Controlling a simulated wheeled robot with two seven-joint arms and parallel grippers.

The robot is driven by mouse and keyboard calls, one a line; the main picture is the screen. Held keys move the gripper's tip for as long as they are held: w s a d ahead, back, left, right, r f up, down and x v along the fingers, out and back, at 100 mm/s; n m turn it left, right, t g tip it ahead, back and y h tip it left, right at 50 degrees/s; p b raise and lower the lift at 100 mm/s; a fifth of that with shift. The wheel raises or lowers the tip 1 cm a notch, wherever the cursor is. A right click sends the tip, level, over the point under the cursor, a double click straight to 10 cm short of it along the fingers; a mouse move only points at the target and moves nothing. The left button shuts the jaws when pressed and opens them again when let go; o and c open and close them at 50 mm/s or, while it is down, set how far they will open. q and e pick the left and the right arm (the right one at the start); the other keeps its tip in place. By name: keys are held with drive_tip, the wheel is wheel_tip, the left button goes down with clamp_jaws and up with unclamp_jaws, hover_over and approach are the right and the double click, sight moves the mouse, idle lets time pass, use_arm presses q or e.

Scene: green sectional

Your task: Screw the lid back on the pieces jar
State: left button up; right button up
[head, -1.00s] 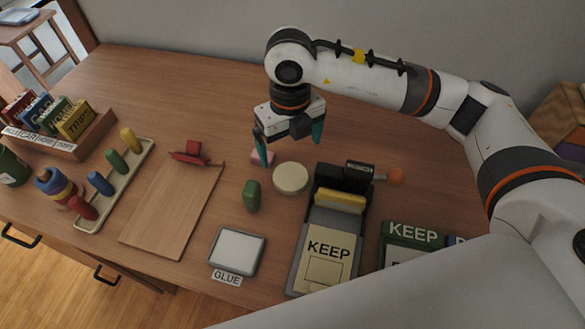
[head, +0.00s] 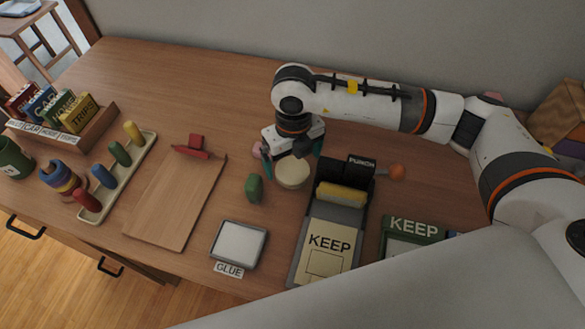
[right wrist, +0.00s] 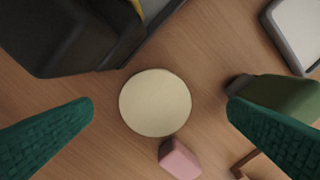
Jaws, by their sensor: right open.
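A round cream disc (head: 292,174), which looks like the lid, lies flat on the table; what is beneath it cannot be told. It also shows whole in the right wrist view (right wrist: 155,103). My right gripper (head: 292,150) is open above the disc, its green fingers on either side of it and apart from it. In the right wrist view its fingertips (right wrist: 161,107) frame the disc with a gap on both sides. A dark green container (head: 12,160) stands at the far left edge; I cannot tell whether it is the pieces jar. My left gripper is out of view.
A pink block (right wrist: 179,159) lies close to the disc. A green piece (head: 254,188) stands left of it, and the dark punch (head: 343,181) stands right. A glue pad (head: 239,244) is in front. A wooden board (head: 176,203) and peg tray (head: 122,182) lie left.

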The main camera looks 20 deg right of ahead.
sight(296, 174)
drive_tip(key=f, duration=0.3)
drive_tip(key=shift+d+f+p, duration=0.3)
drive_tip(key=shift+f, duration=0.75)
drive_tip(key=shift+c, duration=0.2)
drive_tip(key=c, duration=1)
drive_tip(key=shift+r, duration=0.15)
wheel_tip(296, 174, up, 18)
drive_tip(key=shift+f, duration=0.1)
